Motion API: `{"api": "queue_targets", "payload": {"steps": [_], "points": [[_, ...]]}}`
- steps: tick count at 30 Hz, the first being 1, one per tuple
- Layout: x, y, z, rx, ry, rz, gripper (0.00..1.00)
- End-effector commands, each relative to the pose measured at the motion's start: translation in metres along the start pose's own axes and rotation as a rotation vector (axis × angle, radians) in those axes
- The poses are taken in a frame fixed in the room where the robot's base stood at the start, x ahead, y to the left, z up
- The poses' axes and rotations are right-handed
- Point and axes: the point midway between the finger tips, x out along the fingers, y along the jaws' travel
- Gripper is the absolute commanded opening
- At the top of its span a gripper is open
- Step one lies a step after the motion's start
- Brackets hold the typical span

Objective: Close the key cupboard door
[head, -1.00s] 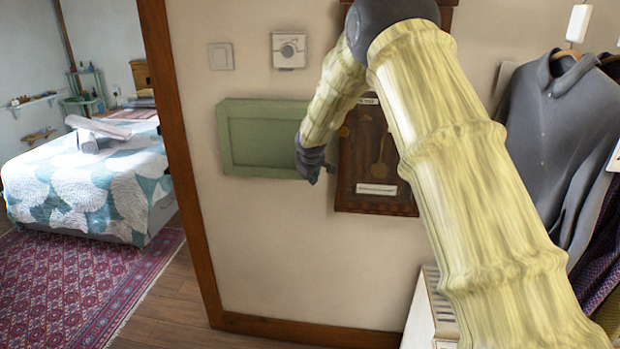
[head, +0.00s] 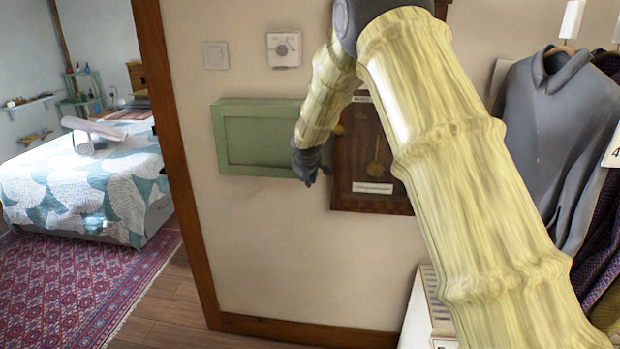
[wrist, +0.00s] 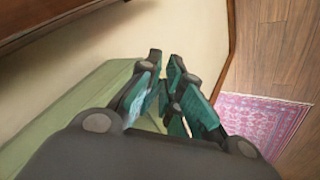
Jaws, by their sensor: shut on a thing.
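The green key cupboard (head: 216,140) hangs on the wall left of centre in the head view. Its framed door panel (head: 255,142) faces the room, and its right end is hidden behind my forearm and gripper. How far the door stands from the frame cannot be told. My gripper (head: 308,180) is at the cupboard's lower right end. In the wrist view, my gripper's teal-padded fingers (wrist: 168,88) are close together, beside the green cupboard surface (wrist: 75,112). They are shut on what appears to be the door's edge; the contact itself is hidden.
A dark wooden clock case (head: 370,195) hangs close to the right of my gripper. A thermostat (head: 284,49) and switch (head: 215,55) are above. Clothes (head: 555,130) hang at right. A wooden door frame (head: 180,150) stands left; the wall below is clear.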

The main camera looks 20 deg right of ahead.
Motion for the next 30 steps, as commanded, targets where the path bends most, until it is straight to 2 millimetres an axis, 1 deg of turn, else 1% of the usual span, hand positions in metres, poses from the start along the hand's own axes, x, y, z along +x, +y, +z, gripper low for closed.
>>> {"api": "queue_targets", "payload": {"steps": [1,2,7,19,24,30], "points": [[-0.004,-0.007,0.001,-0.003,0.0,0.0,0.0],[-0.008,-0.004,0.002,-0.001,0.001,0.0,0.0],[-0.028,-0.003,0.004,-0.005,0.001,-0.004,0.0],[-0.076,0.01,0.014,-0.005,-0.001,-0.005,0.0],[-0.089,0.014,0.017,-0.004,-0.003,-0.006,0.0],[-0.096,0.016,0.018,-0.005,-0.004,-0.006,0.0]]}}
